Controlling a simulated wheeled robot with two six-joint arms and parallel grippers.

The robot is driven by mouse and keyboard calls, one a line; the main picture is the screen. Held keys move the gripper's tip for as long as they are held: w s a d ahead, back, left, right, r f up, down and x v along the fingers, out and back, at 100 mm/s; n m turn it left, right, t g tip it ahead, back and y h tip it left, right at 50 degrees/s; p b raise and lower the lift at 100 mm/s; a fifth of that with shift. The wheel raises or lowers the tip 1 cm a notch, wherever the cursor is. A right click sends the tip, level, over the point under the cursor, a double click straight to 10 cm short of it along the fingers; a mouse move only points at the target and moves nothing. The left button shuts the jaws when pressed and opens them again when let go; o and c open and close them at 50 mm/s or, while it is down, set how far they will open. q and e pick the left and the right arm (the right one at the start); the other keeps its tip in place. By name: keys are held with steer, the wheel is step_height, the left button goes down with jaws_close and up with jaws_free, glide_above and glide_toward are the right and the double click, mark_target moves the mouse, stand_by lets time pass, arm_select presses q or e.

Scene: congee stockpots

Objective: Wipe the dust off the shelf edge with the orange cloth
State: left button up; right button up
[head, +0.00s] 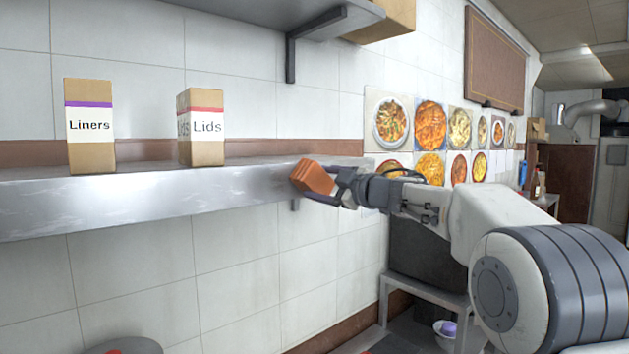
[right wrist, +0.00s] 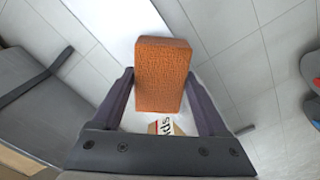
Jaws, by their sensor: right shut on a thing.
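The orange cloth (head: 312,177) is a folded block at the right end of the steel shelf's front edge (head: 130,203). My right gripper (head: 328,185) is shut on it; the right wrist view also shows the cloth (right wrist: 162,75) between the two fingers (right wrist: 160,97). The cloth appears to be against or very near the shelf edge; I cannot tell whether it touches. Pale, dusty-looking smears show along the front edge, mostly to the left of the cloth. My left gripper is not in view.
A Liners box (head: 90,150) and a Lids box (head: 205,150) stand on the shelf, back from its front edge. An upper shelf (head: 270,12) with a bracket hangs above. Food pictures (head: 430,125) are on the wall behind my right arm. A low metal table (head: 430,287) stands below.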

mark_target(306, 185)
steer(key=shift+w+d+f, duration=0.1)
steer(key=shift+w+d, duration=0.15)
steer(key=shift+d, duration=0.15)
steer(key=shift+s+a+b, duration=0.2)
steer(key=shift+s+a, duration=0.55)
steer(key=shift+a, duration=0.35)
steer(key=shift+s+a+b, duration=0.2)
steer(key=shift+s+a, duration=0.55)
steer(key=shift+a, duration=0.35)
steer(key=shift+s+a+b, duration=0.2)
steer(key=shift+s+a, duration=0.75)
steer(key=shift+a, duration=0.2)
steer(key=shift+s+a+b, duration=0.15)
steer(key=shift+s+a, duration=0.75)
steer(key=shift+a, duration=0.25)
steer(key=v, duration=0.6)
steer(key=shift+d, duration=0.15)
steer(key=shift+v, duration=1.4)
